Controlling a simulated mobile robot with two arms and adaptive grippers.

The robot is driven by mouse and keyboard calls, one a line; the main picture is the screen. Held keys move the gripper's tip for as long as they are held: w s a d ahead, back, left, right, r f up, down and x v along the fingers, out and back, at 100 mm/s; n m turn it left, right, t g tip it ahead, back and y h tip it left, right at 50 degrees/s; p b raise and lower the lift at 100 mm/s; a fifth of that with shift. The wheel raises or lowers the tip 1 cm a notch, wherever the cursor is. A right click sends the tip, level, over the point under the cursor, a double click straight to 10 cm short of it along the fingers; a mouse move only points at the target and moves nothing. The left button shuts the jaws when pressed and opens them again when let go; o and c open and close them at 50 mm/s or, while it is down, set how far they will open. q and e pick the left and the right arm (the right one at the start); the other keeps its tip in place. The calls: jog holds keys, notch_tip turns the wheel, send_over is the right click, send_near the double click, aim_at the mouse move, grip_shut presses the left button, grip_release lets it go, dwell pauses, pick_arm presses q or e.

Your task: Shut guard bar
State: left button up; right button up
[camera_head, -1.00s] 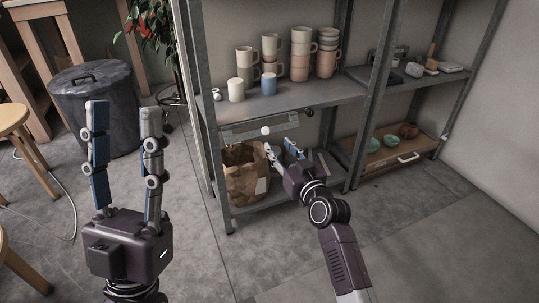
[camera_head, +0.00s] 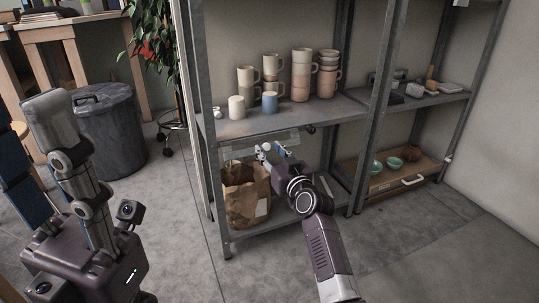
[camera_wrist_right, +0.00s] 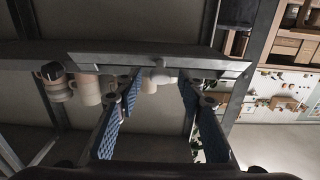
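The guard bar (camera_head: 238,150) is a pale grey bar below the front edge of the mug shelf. A white round knob (camera_head: 267,147) sits at its middle. My right gripper (camera_head: 269,153) is at the knob in the head view. Its fingers (camera_wrist_right: 160,105) stand apart on either side of the knob in the wrist view; I cannot tell whether they touch it.
Mugs stand on the shelf (camera_head: 236,128) above the bar, including a blue one (camera_head: 270,102). A paper bag (camera_head: 245,195) stands on the lower shelf below the bar. A lidded bin (camera_head: 107,130) stands left.

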grip_shut()
dwell(0.3)
jog(key=shift+r, duration=0.1)
